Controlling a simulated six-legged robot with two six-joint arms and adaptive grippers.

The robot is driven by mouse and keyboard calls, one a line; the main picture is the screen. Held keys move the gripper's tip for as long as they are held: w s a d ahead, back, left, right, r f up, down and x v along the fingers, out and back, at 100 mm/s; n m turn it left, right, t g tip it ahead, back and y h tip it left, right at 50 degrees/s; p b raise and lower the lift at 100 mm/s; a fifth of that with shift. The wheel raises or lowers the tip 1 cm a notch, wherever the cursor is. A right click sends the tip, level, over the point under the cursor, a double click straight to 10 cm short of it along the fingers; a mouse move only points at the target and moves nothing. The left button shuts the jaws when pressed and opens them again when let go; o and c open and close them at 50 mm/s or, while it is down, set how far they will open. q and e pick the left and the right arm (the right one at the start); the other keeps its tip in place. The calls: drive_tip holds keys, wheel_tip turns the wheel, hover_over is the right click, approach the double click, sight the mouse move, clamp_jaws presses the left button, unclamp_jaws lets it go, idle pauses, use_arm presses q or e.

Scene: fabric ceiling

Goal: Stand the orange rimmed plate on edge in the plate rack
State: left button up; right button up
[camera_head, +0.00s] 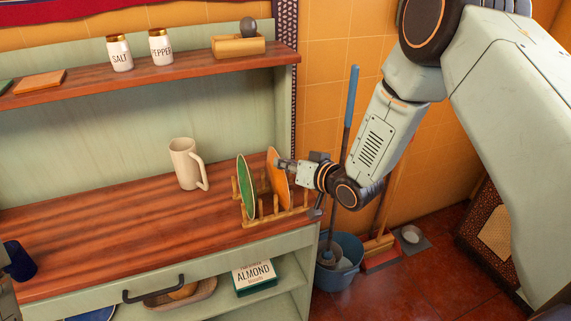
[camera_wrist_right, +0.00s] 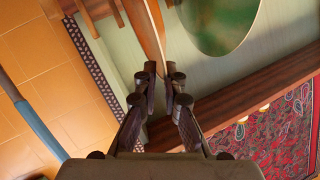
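The orange rimmed plate (camera_head: 279,180) stands on edge, slightly tilted, at the right end of the wooden plate rack (camera_head: 262,221). Its lower edge is among the rack's pegs; I cannot tell whether it rests on the base. My right gripper (camera_head: 283,165) is at the plate's upper right edge. In the right wrist view the orange plate (camera_wrist_right: 146,28) shows nearly edge-on, its near edge between the close-set fingertips (camera_wrist_right: 161,75), which appear shut on it. A green plate (camera_head: 245,187) stands in the rack to the left.
A beige mug (camera_head: 186,164) stands left of the rack on the wooden counter (camera_head: 110,228). A dark blue cup (camera_head: 19,262) is at the left. The shelf (camera_head: 150,72) above holds salt and pepper jars. A blue bucket (camera_head: 340,272) stands on the floor. The middle counter is clear.

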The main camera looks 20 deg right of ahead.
drive_tip(key=o, duration=0.4)
drive_tip(key=shift+s, duration=0.1)
drive_tip(key=v, duration=1.2)
idle(0.3)
